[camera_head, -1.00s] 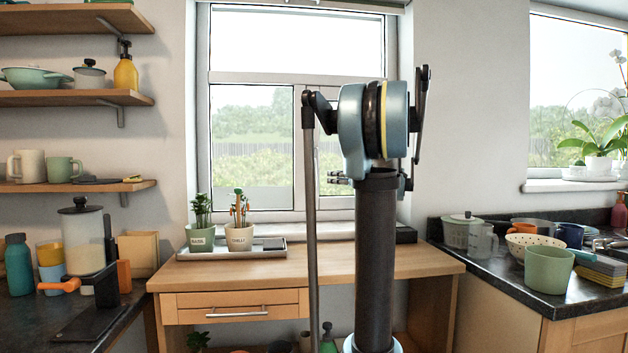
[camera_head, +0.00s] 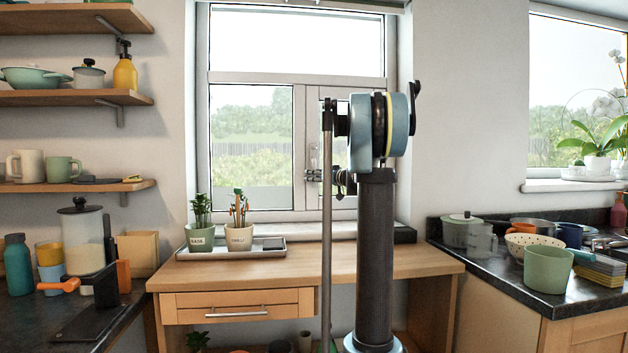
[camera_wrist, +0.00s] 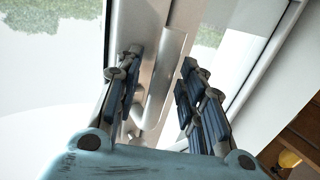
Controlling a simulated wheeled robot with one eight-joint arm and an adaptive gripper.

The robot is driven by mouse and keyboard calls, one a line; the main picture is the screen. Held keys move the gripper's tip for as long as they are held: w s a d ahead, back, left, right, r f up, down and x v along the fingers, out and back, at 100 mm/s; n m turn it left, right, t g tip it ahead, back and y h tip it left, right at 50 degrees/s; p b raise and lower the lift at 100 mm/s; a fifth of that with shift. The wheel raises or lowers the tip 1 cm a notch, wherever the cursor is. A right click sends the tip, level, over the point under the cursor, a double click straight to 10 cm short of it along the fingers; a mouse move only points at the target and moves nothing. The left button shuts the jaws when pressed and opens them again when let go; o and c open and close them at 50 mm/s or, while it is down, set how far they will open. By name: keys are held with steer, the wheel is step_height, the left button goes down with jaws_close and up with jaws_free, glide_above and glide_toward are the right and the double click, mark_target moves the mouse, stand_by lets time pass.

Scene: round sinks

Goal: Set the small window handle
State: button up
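The small window handle (camera_wrist: 166,78) is a slim silvery bar on the pale window frame in the wrist view. My gripper (camera_wrist: 160,62) is open, with dark blue-padded fingers on either side of the handle. Gaps show between the bar and both fingers, so I see no grip on it. In the head view my gripper (camera_head: 314,175) is in front of the middle of the window (camera_head: 250,125), and my arm covers part of the right pane.
A wooden desk (camera_head: 400,262) stands below the window, with a tray (camera_head: 190,256) of two potted herbs (camera_head: 240,237) at the left. Shelves (camera_head: 60,98) are on the left wall. Dark counters with kitchenware (camera_head: 548,268) stand on both sides.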

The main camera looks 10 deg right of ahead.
jaws_close()
